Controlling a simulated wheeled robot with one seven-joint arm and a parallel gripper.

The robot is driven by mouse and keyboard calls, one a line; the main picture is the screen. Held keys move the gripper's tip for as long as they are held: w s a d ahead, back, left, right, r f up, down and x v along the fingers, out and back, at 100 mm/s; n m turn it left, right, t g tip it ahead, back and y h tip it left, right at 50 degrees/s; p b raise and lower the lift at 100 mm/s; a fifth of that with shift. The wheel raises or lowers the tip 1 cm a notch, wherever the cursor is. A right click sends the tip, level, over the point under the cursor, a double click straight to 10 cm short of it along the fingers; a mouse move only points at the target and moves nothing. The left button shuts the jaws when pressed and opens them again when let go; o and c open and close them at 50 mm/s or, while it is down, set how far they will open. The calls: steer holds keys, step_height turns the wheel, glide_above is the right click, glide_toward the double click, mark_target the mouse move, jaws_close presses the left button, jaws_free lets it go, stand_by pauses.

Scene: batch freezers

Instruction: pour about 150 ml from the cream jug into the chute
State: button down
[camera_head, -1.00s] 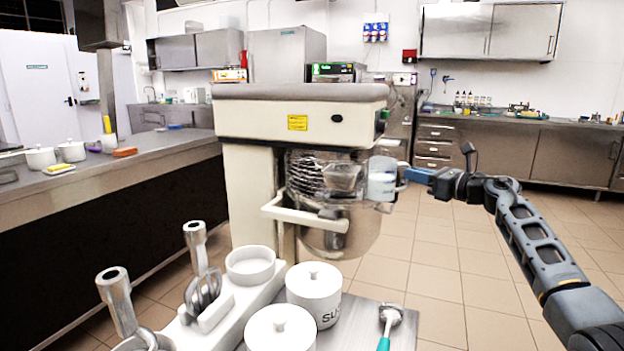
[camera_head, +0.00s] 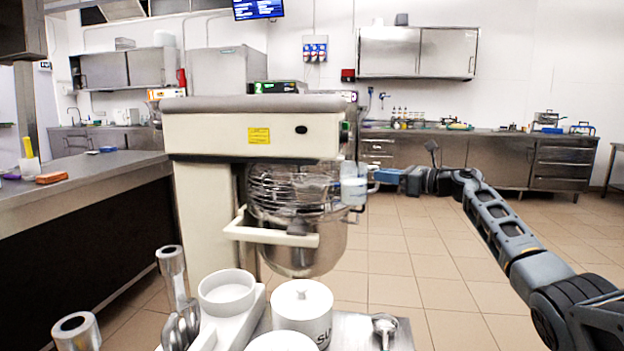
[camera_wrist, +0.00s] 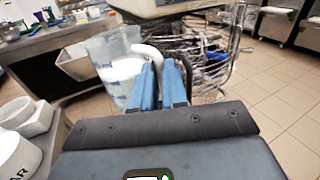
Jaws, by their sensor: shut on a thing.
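The cream jug (camera_head: 353,187) is clear with white cream low inside and looks upright. It is held beside the right side of the mixer's wire guard in the head view. My gripper (camera_head: 374,181) has blue fingers shut on its white handle. In the wrist view the jug (camera_wrist: 112,68) is left of my gripper (camera_wrist: 162,72), with the handle between the fingertips. A grey metal trough, apparently the chute (camera_wrist: 76,62), shows left of and behind the jug there. In the head view the jug and wire guard make the chute hard to pick out.
The mixer (camera_head: 250,130) has a steel bowl (camera_head: 305,258) and a pale bar (camera_head: 275,236) across its front. Below are white lidded pots (camera_head: 302,312), a scoop (camera_head: 384,328) and metal whisk tools (camera_head: 172,275). Open tiled floor lies to the right.

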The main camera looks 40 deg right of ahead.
steer(key=w+a+r+n+g+h+p, duration=0.3)
steer(key=a+r+n+p, duration=0.3)
steer(key=r+p, duration=0.7)
steer(key=shift+w+a+r+g+p, duration=0.2)
steer(key=shift+a+g+p, duration=0.75)
steer(key=shift+p, duration=1.95)
steer(key=shift+w+a+n+h+p, duration=0.15)
steer(key=shift+a+n+h+p, duration=0.15)
steer(key=shift+a+n+h, duration=0.15)
steer(key=shift+w+a+n+g+h+p, duration=0.25)
steer(key=shift+a+n+g+h+p, duration=0.2)
steer(key=shift+a, duration=0.1)
steer(key=shift+w+a+r+n+g+h+p, duration=0.3)
steer(key=shift+a+r+n+g+h+p, duration=0.15)
steer(key=shift+p, duration=0.1)
steer(key=shift+r, duration=0.25)
